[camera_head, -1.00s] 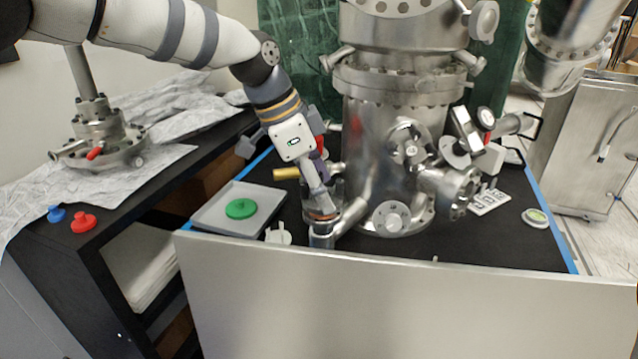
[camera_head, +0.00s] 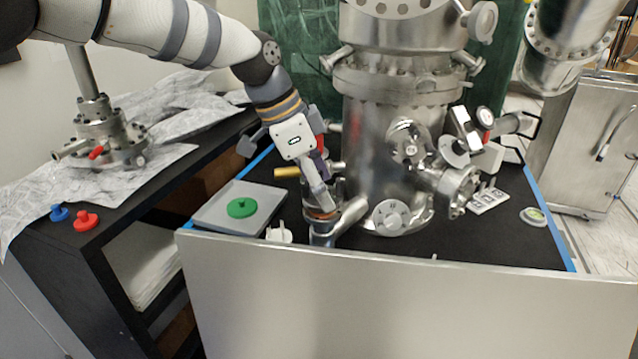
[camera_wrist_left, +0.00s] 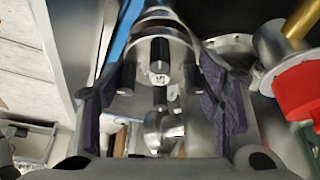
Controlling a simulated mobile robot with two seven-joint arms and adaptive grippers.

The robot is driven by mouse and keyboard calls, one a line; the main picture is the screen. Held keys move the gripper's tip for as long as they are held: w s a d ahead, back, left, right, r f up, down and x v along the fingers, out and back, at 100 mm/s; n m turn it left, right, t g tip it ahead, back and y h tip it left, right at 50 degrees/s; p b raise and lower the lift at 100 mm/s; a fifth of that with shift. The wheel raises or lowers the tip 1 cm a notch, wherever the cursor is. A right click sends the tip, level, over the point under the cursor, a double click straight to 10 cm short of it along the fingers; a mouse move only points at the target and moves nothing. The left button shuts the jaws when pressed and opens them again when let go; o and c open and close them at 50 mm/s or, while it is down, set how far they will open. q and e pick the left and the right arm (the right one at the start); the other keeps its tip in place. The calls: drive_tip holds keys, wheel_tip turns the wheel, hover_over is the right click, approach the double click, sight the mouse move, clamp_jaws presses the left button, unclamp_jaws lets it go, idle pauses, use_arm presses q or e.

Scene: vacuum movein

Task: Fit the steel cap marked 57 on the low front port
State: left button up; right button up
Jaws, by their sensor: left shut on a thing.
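My left gripper (camera_head: 321,205) is in the head view, pointing down at the low front port (camera_head: 322,237), a short upright steel pipe left of the chamber. The mark is too small to read. In the head view the fingers mostly hide the cap, and an orange-brown ring shows at the port's top. I cannot tell whether the cap is seated or just above the port. My right gripper is not in view.
A grey tray (camera_head: 212,217) with a green cap (camera_head: 241,207) lies left of the port. A white knobbed piece (camera_head: 279,233) stands close beside it. The steel chamber (camera_head: 375,145) stands to the right. Red (camera_head: 86,221) and blue (camera_head: 59,213) caps lie on the black bench.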

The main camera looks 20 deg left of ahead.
use_arm(q)
drive_tip(key=shift+f, duration=0.5)
idle(0.8)
drive_tip(key=o, duration=1.3)
drive_tip(key=v, duration=1.2)
